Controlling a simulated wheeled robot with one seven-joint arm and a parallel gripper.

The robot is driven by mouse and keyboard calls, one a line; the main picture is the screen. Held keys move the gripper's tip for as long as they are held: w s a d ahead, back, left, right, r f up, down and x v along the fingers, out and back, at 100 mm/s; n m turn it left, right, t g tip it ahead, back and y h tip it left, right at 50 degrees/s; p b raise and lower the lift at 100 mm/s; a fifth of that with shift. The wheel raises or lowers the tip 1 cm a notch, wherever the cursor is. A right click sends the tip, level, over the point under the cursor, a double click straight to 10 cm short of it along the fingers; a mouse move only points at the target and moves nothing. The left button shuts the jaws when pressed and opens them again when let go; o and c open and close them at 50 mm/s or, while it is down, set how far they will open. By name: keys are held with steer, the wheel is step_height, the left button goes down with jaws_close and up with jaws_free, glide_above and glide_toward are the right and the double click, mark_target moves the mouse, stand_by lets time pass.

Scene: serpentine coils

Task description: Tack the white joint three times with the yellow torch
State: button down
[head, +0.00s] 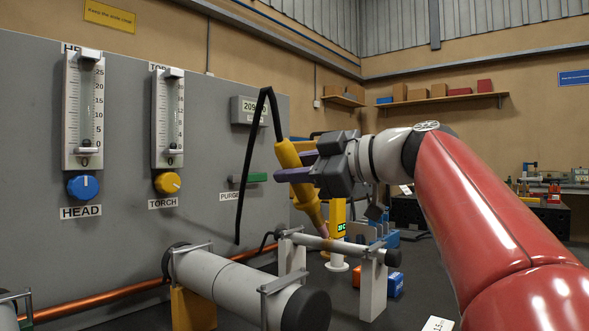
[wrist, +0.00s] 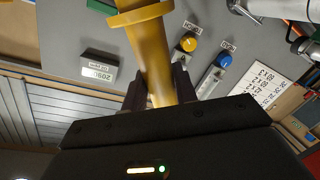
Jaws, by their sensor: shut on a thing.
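My gripper (head: 306,167) is shut on the yellow torch (head: 292,156), with a finger on each side of its body. The torch is tilted, nozzle down, with a black hose looping from its top. In the wrist view the torch (wrist: 153,50) passes between the fingers of my gripper (wrist: 157,88). The nozzle end is close to a thin pale pipe (head: 350,247) clamped on posts; I cannot tell whether it touches. A thicker grey-white pipe (head: 233,284) with a black end cap lies nearer. Which joint is the white one is not clear.
A grey panel (head: 225,90) on the left carries two flow gauges, a blue HEAD knob (head: 82,187) and a yellow TORCH knob (head: 168,183). A green purge handle (head: 256,177) sticks out near the torch. A blue box (head: 396,285) stands behind the pipe stands.

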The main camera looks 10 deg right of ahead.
mark_target(281, 141)
steer(key=shift+w+d+f+b, duration=0.2)
steer(key=shift+d+f+b, duration=0.1)
steer(key=shift+f+b, duration=0.2)
steer(key=shift+w+d+f+b, duration=0.2)
steer(key=shift+d+f+b, duration=0.1)
steer(key=shift+f+b, duration=0.2)
stand_by(4.3)
steer(key=shift+r, duration=0.1)
steer(key=shift+s+a+r+p, duration=0.15)
steer(key=shift+a+r+p, duration=0.2)
steer(key=shift+r, duration=0.3)
steer(key=shift+s+a+r+p, duration=0.4)
steer(key=shift+a+r, duration=0.1)
steer(key=shift+r, duration=0.3)
steer(key=shift+s+a+r+p, duration=0.35)
steer(key=shift+a+r, duration=0.1)
steer(key=shift+r, duration=0.4)
steer(key=shift+s+a+r+p, duration=0.4)
steer(key=shift+a+r, duration=0.1)
steer(key=shift+r, duration=0.3)
